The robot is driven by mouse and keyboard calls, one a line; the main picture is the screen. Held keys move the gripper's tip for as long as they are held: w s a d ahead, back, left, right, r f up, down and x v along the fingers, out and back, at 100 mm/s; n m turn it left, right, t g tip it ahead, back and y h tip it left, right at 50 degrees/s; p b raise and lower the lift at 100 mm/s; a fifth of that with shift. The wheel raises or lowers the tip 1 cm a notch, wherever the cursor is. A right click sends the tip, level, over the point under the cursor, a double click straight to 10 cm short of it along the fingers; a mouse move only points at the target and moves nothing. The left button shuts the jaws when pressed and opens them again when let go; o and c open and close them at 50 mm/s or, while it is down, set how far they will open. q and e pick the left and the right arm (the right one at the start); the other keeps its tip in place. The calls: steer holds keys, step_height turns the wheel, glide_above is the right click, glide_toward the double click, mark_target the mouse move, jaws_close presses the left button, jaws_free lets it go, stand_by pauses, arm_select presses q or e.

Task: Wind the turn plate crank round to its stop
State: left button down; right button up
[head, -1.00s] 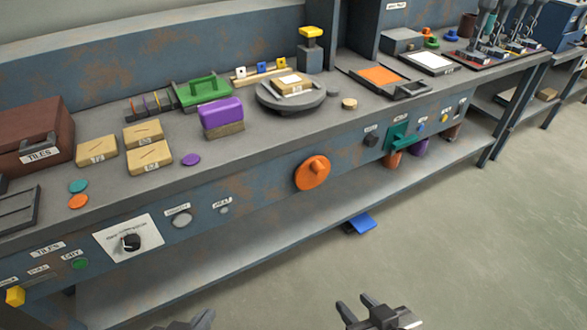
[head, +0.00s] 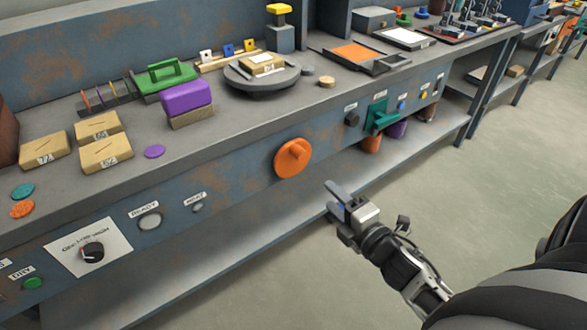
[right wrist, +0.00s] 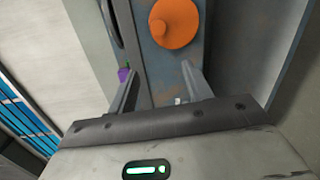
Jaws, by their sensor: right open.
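The orange round crank (head: 293,158), with a knob sticking out of its face, is on the bench's front panel. It also shows at the top of the right wrist view (right wrist: 174,22). The grey round turn plate (head: 262,76) sits on the bench top above it and carries a tan block (head: 262,65). My right gripper (head: 334,208) is open and empty, in front of the bench, below and to the right of the crank and apart from it. In the right wrist view its two fingers (right wrist: 165,85) are spread below the crank. My left gripper is not in view.
A green bracket (head: 380,116) sticks out of the front panel right of the crank. A dial (head: 92,252) and a READY lamp (head: 150,222) are on the panel to the left. A lower shelf (head: 225,242) runs below. Open floor lies in front.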

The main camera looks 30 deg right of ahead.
mark_target(304, 156)
steer(key=w+d+n, duration=0.1)
steer(key=w+n, duration=0.2)
steer(key=w, duration=0.2)
steer(key=w+d+n+y+b, duration=0.1)
steer(key=w+n, duration=0.2)
steer(key=w, duration=0.3)
steer(key=w+f+n+t, duration=0.1)
steer(key=w+n, duration=0.1)
steer(key=w, duration=0.4)
steer(key=shift+w+d+n+b, duration=0.1)
steer(key=shift+d+n+b, duration=0.2)
steer(key=shift+d+n, duration=0.1)
steer(key=c, duration=1)
